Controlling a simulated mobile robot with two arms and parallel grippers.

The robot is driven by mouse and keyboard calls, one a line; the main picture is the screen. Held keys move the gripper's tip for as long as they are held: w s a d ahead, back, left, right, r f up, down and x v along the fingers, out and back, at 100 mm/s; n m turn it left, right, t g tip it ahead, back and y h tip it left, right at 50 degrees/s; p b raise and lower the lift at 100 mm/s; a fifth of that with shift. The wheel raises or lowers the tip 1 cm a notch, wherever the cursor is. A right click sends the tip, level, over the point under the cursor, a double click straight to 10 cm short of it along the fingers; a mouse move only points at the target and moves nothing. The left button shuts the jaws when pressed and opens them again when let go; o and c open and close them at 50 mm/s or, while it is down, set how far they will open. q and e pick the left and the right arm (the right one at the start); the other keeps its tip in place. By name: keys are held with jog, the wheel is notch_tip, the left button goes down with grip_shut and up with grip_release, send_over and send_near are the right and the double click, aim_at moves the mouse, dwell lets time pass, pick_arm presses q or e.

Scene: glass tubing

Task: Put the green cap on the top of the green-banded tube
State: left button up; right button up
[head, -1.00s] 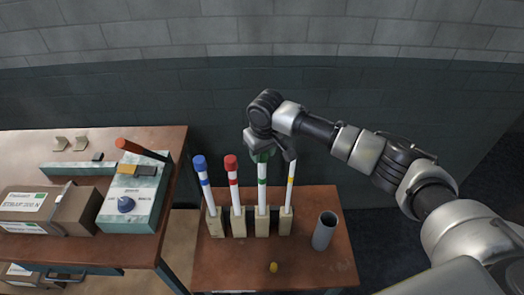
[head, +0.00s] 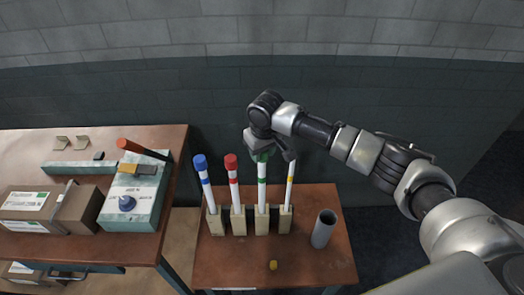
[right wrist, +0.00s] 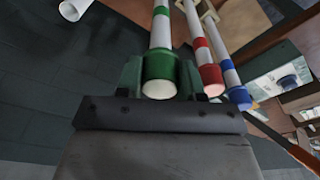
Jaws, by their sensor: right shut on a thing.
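The green-banded tube (head: 262,192) stands upright in a wooden block on the small table. My right gripper (head: 268,152) is at its top, coming from above and the right. In the right wrist view, the green cap (right wrist: 160,68) sits between the two fingers of this gripper (right wrist: 160,80), which is shut on it. The cap is around the top end of the tube, in line with it, and the green band (right wrist: 162,12) shows further along. In the head view only a little green shows below the gripper. My left gripper is not in view.
A blue-capped tube (head: 204,180) and a red-capped tube (head: 234,180) stand to the left. A yellow-banded tube (head: 290,185) stands close on the right. A grey cylinder (head: 322,230) and a yellow cap (head: 273,265) are on the table. A workbench (head: 185,140) is at left.

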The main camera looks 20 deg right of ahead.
jog(key=shift+f, duration=1.2)
dwell(0.7)
jog(key=o, duration=1.5)
jog(key=shift+r, duration=0.1)
notch_tip(320, 180, up, 3)
jog(key=p, duration=0.3)
jog(key=shift+r+p, duration=0.8)
jog(key=shift+r, duration=1.6)
